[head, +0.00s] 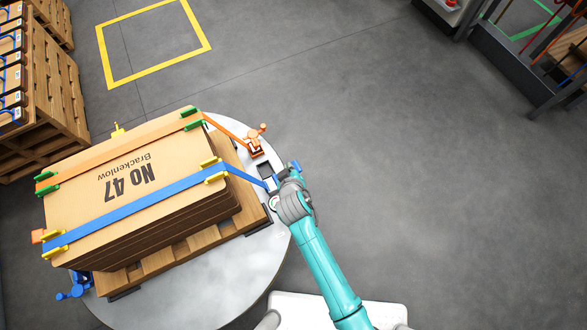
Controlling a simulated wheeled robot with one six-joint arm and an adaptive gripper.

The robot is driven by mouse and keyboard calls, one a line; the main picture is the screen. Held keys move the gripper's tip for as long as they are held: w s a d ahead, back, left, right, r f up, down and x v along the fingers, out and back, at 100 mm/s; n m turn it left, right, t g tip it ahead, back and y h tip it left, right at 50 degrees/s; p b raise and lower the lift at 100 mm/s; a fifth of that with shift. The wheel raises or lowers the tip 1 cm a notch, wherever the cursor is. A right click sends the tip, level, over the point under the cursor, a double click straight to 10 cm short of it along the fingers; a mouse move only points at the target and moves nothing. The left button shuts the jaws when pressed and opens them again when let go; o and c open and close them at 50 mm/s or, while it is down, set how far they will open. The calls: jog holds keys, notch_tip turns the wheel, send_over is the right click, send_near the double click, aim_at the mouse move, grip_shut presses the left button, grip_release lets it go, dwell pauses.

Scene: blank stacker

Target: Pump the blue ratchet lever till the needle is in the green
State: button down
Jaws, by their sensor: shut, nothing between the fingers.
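A blue strap (150,208) runs over the stack of brown cardboard (112,150) marked "No 47" and down to the right, to a blue ratchet part (271,184) at the turntable's right edge. My gripper (288,176) is at this ratchet, seen from above at the end of my teal and grey arm. It is shut with nothing in it. My wrist covers much of the ratchet, so I cannot tell the lever's angle or whether I touch it. A small round pale part (273,202) shows beside my wrist; no needle or green zone can be read.
The stack sits on a wooden pallet (160,265) on a round grey turntable (235,285). An orange strap (105,160) leads to an orange ratchet (255,143). A blue fitting (74,287) is at lower left. Loaded pallets stand far left. The floor (420,180) to the right is clear.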

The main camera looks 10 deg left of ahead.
aim_at(300, 172)
jog(key=shift+w+d+f, duration=0.2)
jog(key=shift+w+f, duration=0.1)
jog(key=shift+f, duration=0.45)
jog(key=shift+w+d+f, duration=0.2)
jog(key=shift+w+f, duration=0.15)
jog(key=shift+f, duration=0.4)
jog(key=shift+w+d+f, duration=0.2)
jog(key=shift+w+f, duration=0.1)
jog(key=shift+f, duration=0.45)
jog(key=shift+w+d+f+m+g+y, duration=0.45)
jog(key=shift+d+f+m+g+y, duration=0.15)
jog(key=shift+d+f+g+y, duration=0.15)
jog(key=shift+w+d+f, duration=0.15)
jog(key=shift+f, duration=0.5)
jog(key=shift+w+d+f, duration=0.1)
jog(key=shift+d+f, duration=0.05)
jog(key=shift+f, duration=0.55)
jog(key=shift+s+d+f, duration=0.1)
jog(key=shift+f, duration=0.15)
